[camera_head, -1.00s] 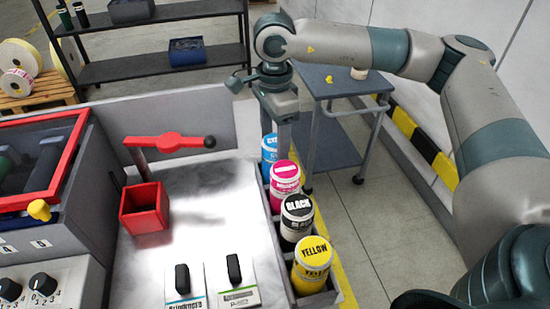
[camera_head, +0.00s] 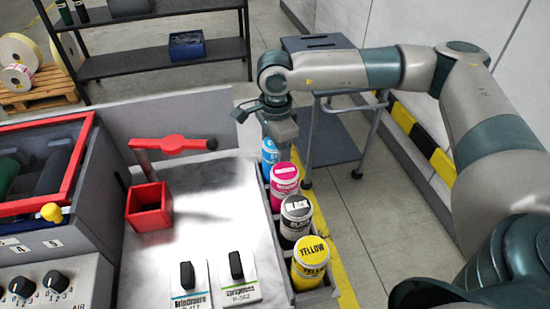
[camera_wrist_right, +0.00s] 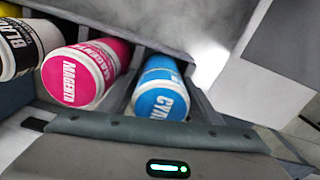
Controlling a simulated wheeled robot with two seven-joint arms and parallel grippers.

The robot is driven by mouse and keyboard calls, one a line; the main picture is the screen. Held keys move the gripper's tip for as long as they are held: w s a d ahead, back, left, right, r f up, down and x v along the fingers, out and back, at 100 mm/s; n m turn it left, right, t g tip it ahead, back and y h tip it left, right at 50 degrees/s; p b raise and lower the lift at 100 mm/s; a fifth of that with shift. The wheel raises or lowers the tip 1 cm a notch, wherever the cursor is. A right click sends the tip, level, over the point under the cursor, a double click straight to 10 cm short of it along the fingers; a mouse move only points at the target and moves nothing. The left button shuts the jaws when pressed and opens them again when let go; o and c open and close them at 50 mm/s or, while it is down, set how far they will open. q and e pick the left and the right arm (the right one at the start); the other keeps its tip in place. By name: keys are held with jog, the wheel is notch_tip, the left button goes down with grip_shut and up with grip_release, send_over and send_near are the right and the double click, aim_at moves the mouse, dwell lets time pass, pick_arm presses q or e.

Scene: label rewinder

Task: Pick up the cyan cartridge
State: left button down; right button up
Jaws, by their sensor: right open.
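The cyan cartridge (camera_head: 270,152) stands in the far end of a narrow rack (camera_head: 325,296) at the right edge of the machine. My right gripper (camera_head: 275,134) is directly above it, low and open, partly covering its top. My left gripper is not in view.
Magenta (camera_head: 285,180), black (camera_head: 296,218) and yellow (camera_head: 310,258) cartridges stand in the same rack, close together. A red box (camera_head: 149,210) and a red lever (camera_head: 175,144) are on the metal top to the left. A grey trolley (camera_head: 335,150) stands behind the arm.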

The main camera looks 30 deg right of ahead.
jog(key=shift+f, duration=0.2)
dwell(0.3)
jog(key=c, duration=1.2)
jog(key=shift+r, duration=0.2)
jog(key=shift+w+r+b, duration=0.1)
jog(key=shift+r+b, duration=0.3)
jog(key=shift+r, duration=0.15)
notch_tip(320, 180, up, 17)
jog(key=b, duration=0.4)
jog(key=shift+f+b, duration=0.2)
jog(key=shift+b, duration=0.2)
